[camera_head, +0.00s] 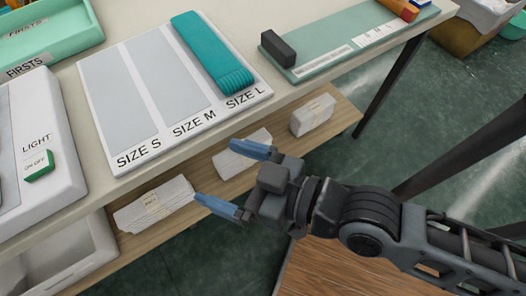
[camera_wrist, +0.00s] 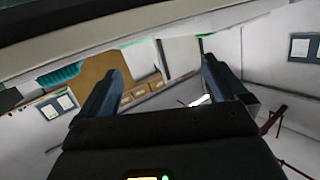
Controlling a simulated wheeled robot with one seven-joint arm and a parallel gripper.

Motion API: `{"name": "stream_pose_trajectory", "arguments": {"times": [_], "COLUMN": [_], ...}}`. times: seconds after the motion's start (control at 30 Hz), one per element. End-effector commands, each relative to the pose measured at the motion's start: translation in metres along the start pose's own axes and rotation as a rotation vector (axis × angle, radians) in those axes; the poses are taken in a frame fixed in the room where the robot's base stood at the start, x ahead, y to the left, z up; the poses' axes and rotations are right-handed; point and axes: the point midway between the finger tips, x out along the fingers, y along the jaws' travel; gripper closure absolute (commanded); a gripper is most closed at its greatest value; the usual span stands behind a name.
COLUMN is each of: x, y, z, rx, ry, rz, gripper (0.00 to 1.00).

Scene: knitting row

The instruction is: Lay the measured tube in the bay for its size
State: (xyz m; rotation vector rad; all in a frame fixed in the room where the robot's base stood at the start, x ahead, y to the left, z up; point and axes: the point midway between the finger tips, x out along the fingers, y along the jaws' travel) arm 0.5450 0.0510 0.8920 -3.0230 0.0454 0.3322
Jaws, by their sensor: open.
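A teal knitted tube (camera_head: 209,50) lies flat in the SIZE L bay of the white size board (camera_head: 186,124), its ribbed end toward the label. The SIZE M bay (camera_head: 165,72) and SIZE S bay (camera_head: 119,95) are bare. My gripper (camera_head: 236,181) is open and empty, with its two blue fingers apart, in front of the table's near edge. It is apart from the tube and the board. In the wrist view, the open fingers (camera_wrist: 162,88) show nothing between them, and a teal piece (camera_wrist: 58,76) shows at the upper left.
A green measuring board (camera_head: 345,47) with a black block (camera_head: 278,48) lies to the right. A light box (camera_head: 40,140) with a green switch and a green FIRSTS tray (camera_head: 45,40) are at the left. White bundles (camera_head: 155,205) lie on the lower shelf below my gripper.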

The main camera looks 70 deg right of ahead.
Motion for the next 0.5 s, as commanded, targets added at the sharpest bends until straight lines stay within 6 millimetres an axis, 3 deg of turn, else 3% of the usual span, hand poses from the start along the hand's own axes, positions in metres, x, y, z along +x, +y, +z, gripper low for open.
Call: {"name": "stream_pose_trajectory", "arguments": {"times": [0.03, 0.2, 0.33, 0.5], "x": [-0.023, -0.083, -0.11, -0.123], "y": [0.008, 0.035, 0.047, 0.054], "z": [0.007, 0.011, 0.005, 0.001], "rx": [-0.011, -0.055, -0.087, -0.104], "ry": [-0.022, -0.046, -0.051, -0.053], "rz": [0.008, 0.014, -0.002, -0.016], "gripper": [0.01, 0.01, 0.01, 0.01]}}
